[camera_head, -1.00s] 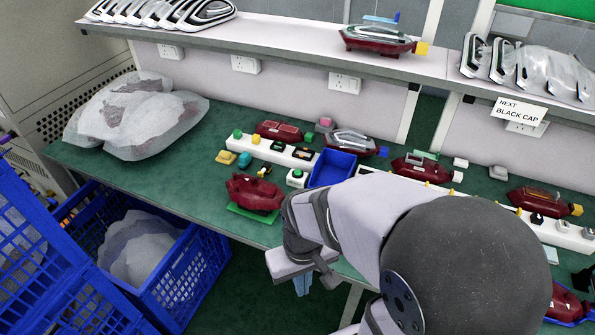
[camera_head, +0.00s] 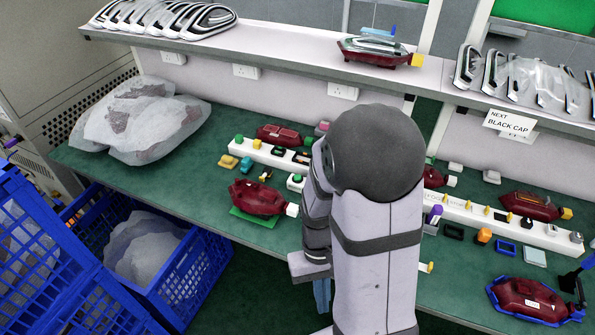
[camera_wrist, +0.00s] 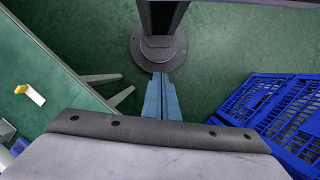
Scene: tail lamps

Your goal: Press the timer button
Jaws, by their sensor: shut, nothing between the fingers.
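A small white box with a round green button (camera_head: 295,180), which looks like the timer button, sits on the green table near the front of the white strip, right of a dark red lamp (camera_head: 258,197). My gripper (camera_head: 322,295) hangs in front of the table edge, below and to the right of the button and apart from it. In the wrist view its two blue-grey fingers (camera_wrist: 162,98) are together and empty, pointing down over the green floor. The button is not seen in the wrist view.
My arm hides part of the table's middle. A blue crate (camera_head: 185,275) stands on the floor at left and shows in the wrist view (camera_wrist: 275,115). A shelf (camera_head: 290,45) overhangs the back. Lamps and small parts crowd the table (camera_head: 190,160).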

